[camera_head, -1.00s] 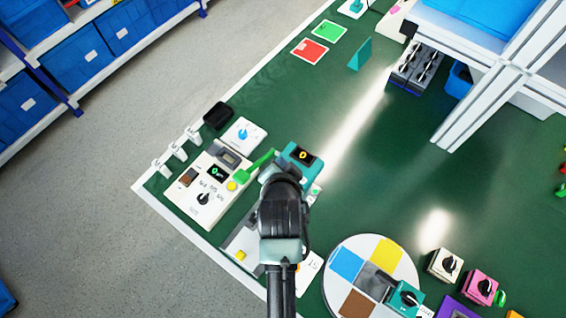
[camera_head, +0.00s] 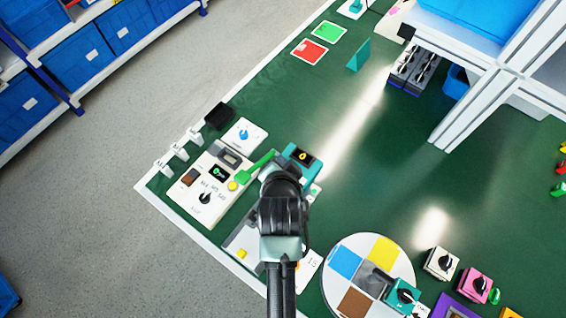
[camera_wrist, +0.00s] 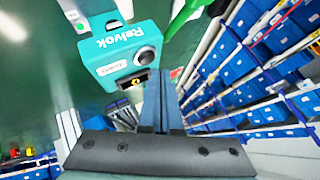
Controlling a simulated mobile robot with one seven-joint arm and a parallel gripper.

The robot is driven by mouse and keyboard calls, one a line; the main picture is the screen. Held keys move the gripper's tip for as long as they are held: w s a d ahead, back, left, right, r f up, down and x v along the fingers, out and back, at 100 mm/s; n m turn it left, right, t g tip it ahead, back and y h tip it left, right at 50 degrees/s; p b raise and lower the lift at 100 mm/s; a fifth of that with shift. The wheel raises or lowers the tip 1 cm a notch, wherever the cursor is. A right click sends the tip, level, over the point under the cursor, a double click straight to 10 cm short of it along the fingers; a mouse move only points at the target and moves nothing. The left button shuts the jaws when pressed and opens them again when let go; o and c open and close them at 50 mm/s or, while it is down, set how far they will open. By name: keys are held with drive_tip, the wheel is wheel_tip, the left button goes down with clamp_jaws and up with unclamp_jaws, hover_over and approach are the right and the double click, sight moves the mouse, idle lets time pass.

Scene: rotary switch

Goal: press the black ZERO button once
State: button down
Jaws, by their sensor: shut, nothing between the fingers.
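A teal box (camera_head: 298,160) with a small dark display stands by the left edge of the green table, just beyond my wrist in the head view. In the wrist view the teal box (camera_wrist: 118,52) bears the word "Relvok", a dark round button (camera_wrist: 145,56) in a grey ring, and a small lit display (camera_wrist: 136,83). I cannot read a ZERO label on the button. My gripper (camera_wrist: 163,82) is shut and empty, its fingers together beside the box and apart from the button in that picture. In the head view my arm hides the fingertips.
A white control panel (camera_head: 203,212) with a knob and a yellow button lies to the left. A green lever (camera_head: 254,170) lies close beside my wrist. A coloured turntable (camera_head: 326,264) is at the front right. The table's middle is clear.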

wheel_tip(320, 180, up, 5)
drive_tip(key=p, duration=0.4)
drive_tip(key=shift+p, duration=0.4)
idle(0.4)
drive_tip(key=w+r+n+t+b, duration=0.1)
drive_tip(key=w+r+t, duration=0.2)
drive_tip(key=r, duration=0.7)
drive_tip(key=w+r+n+t, duration=0.2)
drive_tip(key=w+r+t, duration=0.1)
drive_tip(key=r, duration=0.8)
drive_tip(key=w+r+n+t+b, duration=0.1)
drive_tip(key=w+r+t, duration=0.2)
drive_tip(key=r, duration=0.7)
drive_tip(key=s+r+n+t+b, duration=0.1)
drive_tip(key=s+r+t, duration=0.3)
drive_tip(key=r, duration=1)
drive_tip(key=s+r+n+t+b, duration=0.1)
drive_tip(key=s+r+n+t, duration=0.3)
drive_tip(key=s+r, duration=0.7)
wheel_tip(320, 180, up, 4)
drive_tip(key=shift+d+r+t, duration=0.1)
drive_tip(key=shift+d+t, duration=0.15)
drive_tip(key=shift+t, duration=0.35)
